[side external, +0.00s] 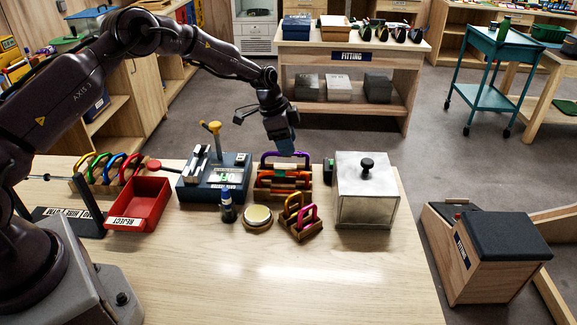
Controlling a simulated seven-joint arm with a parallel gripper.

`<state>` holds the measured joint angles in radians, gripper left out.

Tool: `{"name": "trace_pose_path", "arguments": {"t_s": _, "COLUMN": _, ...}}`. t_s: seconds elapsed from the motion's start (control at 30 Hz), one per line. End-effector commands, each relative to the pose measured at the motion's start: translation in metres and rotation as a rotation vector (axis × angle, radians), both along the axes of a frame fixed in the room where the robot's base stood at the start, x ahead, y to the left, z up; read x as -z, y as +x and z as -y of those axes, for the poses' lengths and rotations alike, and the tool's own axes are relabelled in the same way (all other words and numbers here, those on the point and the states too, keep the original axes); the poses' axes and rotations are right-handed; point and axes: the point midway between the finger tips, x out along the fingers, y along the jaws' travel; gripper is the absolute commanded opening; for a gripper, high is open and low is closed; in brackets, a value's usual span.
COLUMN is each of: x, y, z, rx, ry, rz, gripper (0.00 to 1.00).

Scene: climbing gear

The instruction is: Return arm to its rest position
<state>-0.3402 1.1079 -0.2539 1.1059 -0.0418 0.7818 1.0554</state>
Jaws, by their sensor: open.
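My gripper (284,147) points down at the end of my arm, near the back edge of the workbench. It appears just above or behind a wooden rack (284,194) with orange and dark pieces and a purple carabiner (287,156) at its top. The fingers are small and partly hidden in this view, and I see nothing held in them. I cannot tell whether the gripper touches the purple carabiner.
Left of the rack stand a blue-grey test fixture (231,180), a red reject bin (136,207) and a carabiner rack (80,180). A metal box (367,200) with a black knob stands right. A bottle (227,208), a round tin (258,215) and a small carabiner block (303,228) are in front. The bench front (270,280) is clear.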

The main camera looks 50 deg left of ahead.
Motion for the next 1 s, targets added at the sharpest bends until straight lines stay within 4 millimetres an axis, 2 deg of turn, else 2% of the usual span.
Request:
{"name": "trace_pose_path", "arguments": {"t_s": 0.53, "x": -0.066, "y": 0.000, "z": 0.000, "rx": 0.000, "ry": -0.001, "rz": 0.001, "gripper": 0.47}}
{"name": "trace_pose_path", "arguments": {"t_s": 0.7, "x": -0.073, "y": 0.000, "z": 0.000, "rx": 0.000, "ry": -0.001, "rz": -0.001, "gripper": 0.47}}
{"name": "trace_pose_path", "arguments": {"t_s": 1.0, "x": -0.073, "y": 0.000, "z": 0.000, "rx": -0.011, "ry": -0.003, "rz": -0.003, "gripper": 0.47}}
